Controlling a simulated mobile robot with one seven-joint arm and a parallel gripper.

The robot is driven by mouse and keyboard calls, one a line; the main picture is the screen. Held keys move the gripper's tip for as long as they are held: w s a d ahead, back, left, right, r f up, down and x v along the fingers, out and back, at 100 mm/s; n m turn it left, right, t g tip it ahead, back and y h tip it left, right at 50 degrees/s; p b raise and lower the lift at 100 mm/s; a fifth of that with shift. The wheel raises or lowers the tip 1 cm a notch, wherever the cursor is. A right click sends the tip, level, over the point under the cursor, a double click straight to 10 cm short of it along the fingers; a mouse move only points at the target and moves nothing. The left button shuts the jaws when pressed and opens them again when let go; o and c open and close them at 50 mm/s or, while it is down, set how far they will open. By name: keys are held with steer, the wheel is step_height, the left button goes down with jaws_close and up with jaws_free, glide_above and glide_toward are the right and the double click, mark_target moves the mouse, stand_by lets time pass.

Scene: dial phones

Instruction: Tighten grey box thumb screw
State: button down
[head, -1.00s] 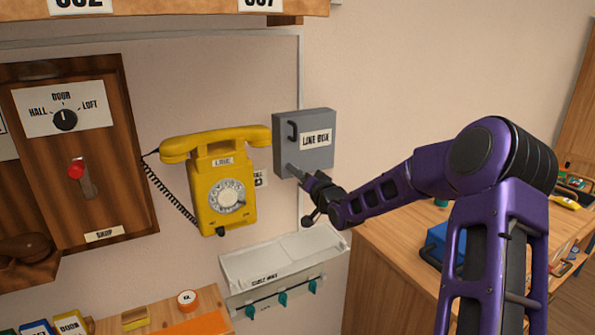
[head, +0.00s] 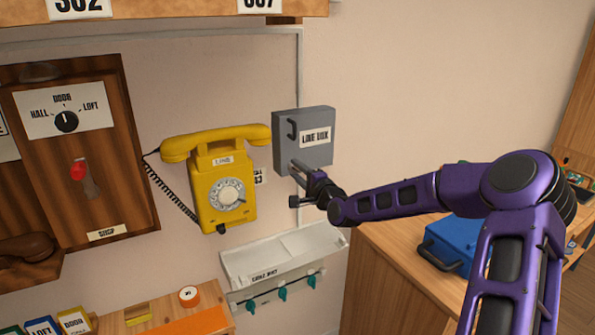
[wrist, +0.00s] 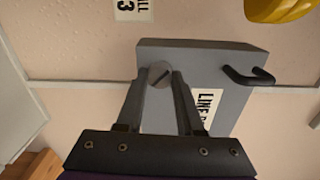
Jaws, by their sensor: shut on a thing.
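The grey line box (head: 318,122) is mounted on the wall, right of the yellow phone, with a dark handle on its front. In the wrist view the box (wrist: 220,60) appears turned sideways, with its label partly hidden by a finger. The round, slotted thumb screw (wrist: 160,74) is at a corner of the box front, its slot slanted. My gripper (head: 297,168) is at the lower left of the box front. In the wrist view my gripper (wrist: 161,80) has its two fingertips on either side of the screw head, shut on it.
The yellow dial phone (head: 219,180) hangs close on the left of the box. A white tray (head: 285,250) with teal hooks is below. A wooden bench with a blue case (head: 450,243) stands at the right. The wall right of the box is clear.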

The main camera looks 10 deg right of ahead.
steer(key=m, duration=0.4)
steer(key=shift+f+m+b, duration=0.15)
steer(key=shift+m+b, duration=0.15)
steer(key=shift+b, duration=0.1)
steer(key=shift+m+b, duration=0.5)
steer(key=shift+m, duration=1)
steer(key=c, duration=0.5)
jaws_free()
steer(key=v, duration=1.7)
steer(key=shift+s, duration=0.25)
